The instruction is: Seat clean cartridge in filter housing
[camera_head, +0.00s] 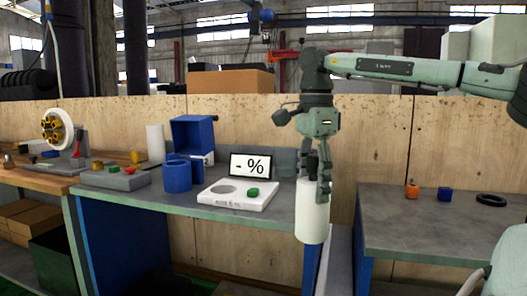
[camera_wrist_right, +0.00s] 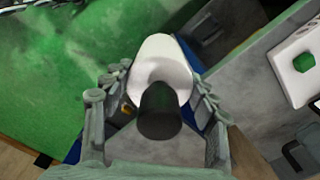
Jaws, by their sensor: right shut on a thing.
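My right gripper (camera_head: 323,190) is shut on the black neck of a white cylinder, which looks like a cartridge (camera_head: 313,215). It holds the cylinder upright in front of the gap between two benches. In the right wrist view the cartridge (camera_wrist_right: 163,65) has its dark end (camera_wrist_right: 160,112) toward the camera, between the fingers (camera_wrist_right: 157,105). My left gripper is out of view.
A blue open box (camera_head: 193,135) stands behind. The right bench (camera_head: 430,225) bears an orange piece, a blue piece and a black ring, with clear room around them.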

